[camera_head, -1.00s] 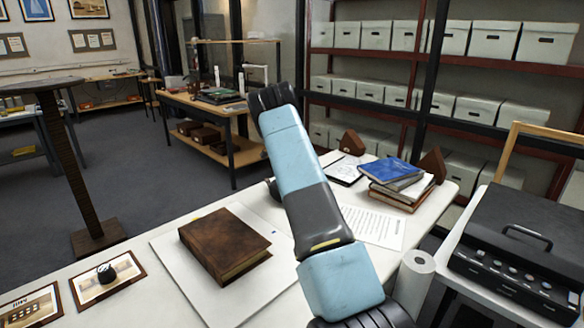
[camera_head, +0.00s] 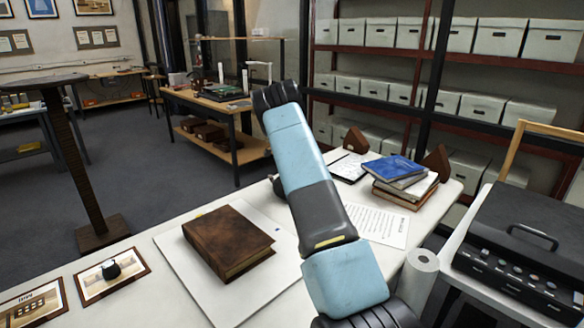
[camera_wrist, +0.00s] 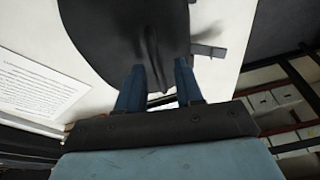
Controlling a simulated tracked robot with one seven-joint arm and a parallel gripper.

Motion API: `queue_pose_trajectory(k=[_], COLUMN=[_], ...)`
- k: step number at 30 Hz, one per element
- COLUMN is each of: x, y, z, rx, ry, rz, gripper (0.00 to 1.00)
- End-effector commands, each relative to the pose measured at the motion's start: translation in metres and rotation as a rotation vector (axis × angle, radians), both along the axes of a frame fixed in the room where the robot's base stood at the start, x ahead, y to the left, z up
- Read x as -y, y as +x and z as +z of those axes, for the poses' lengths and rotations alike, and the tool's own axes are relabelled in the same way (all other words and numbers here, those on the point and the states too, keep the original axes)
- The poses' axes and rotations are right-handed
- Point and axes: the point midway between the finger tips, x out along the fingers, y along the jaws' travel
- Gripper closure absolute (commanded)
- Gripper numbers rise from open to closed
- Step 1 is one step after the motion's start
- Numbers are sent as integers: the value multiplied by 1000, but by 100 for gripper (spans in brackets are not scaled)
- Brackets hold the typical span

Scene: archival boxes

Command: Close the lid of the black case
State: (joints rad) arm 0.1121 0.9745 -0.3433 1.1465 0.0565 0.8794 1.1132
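A black case-like box (camera_head: 530,222) with a handle and a row of round fittings along its front stands on a white surface at the right of the head view. I cannot tell from here whether its top is a raised or a shut lid. My arm reaches across the middle of the head view, and its gripper end is hidden there. In the wrist view my gripper (camera_wrist: 159,72) has its two blue fingers apart. A dark rounded object (camera_wrist: 105,25) lies beyond them, with a ridge in line with the gap; contact is unclear.
A brown book (camera_head: 228,242) lies on a white board on the table. Stacked books (camera_head: 405,180), a printed sheet (camera_head: 378,224) and a white roll (camera_head: 418,275) are to the right. Framed cards (camera_head: 110,277) lie front left. A work table (camera_head: 235,150) stands behind.

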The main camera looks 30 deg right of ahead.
Motion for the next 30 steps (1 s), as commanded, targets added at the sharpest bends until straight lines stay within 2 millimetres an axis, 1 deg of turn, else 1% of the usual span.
queue_pose_trajectory(k=[5,8,11,21,27,30], x=[-1,-3,-7,-26,-34,-37], y=[0,0,-2,-7,-9,-10], z=[4,13,28,92,119,126], rx=[1,2,3,2,1,1], ry=[-1,-1,-1,-1,0,0], rz=[0,1,1,1,1,1], gripper=[64,64,64,64,64,64])
